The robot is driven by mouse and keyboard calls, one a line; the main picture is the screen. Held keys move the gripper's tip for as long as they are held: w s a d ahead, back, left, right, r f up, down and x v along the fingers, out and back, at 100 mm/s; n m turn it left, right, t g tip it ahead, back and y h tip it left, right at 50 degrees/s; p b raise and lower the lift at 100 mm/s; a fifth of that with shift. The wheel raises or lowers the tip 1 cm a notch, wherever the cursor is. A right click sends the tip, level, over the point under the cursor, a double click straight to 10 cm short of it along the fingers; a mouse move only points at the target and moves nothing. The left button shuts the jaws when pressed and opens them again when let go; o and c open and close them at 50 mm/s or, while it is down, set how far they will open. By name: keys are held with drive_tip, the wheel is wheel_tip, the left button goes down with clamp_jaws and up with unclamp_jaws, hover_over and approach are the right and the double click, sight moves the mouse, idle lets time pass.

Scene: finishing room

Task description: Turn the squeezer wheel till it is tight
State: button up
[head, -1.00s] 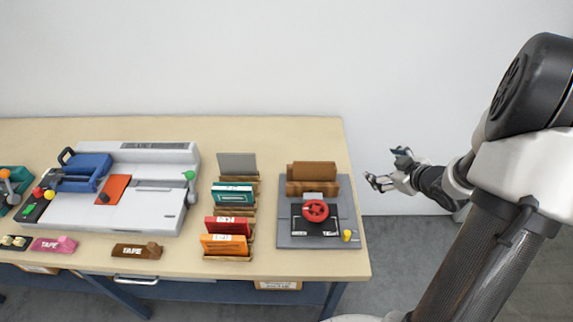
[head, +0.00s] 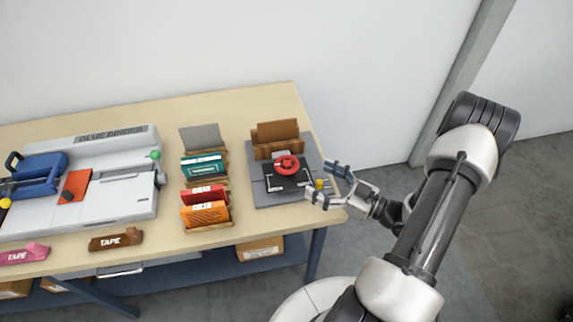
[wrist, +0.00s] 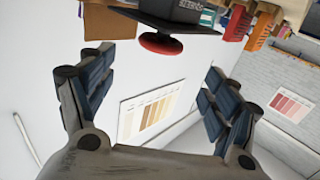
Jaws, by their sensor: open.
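The squeezer wheel (head: 287,165) is a red ring on top of a black press plate (head: 288,182). The press stands on a grey base (head: 262,199) at the right end of the bench. In the wrist view the red wheel (wrist: 160,43) shows near the top, beyond the fingers, under the dark block marked with partly readable lettering. My gripper (head: 322,180) is open and empty. In the head view it lies at the right edge of the grey base, right of the wheel and apart from it. The wrist view also shows both fingers (wrist: 155,95) spread wide.
A small yellow piece (head: 319,184) on the base shows beside my fingers. A brown wooden holder (head: 278,152) stands behind the wheel. Racks with red and orange books (head: 206,214) and a teal one (head: 203,166) stand left. A glue binder (head: 112,205) fills the bench's left.

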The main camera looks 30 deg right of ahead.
sight(287, 163)
drive_tip(key=b+x, duration=0.1)
drive_tip(key=x, duration=1)
drive_tip(key=shift+w+b, duration=0.2)
drive_tip(key=shift+b, duration=0.15)
drive_tip(key=shift+c, duration=0.2)
drive_tip(key=shift+f, duration=0.1)
drive_tip(key=c, duration=1)
drive_tip(key=shift+c, duration=0.2)
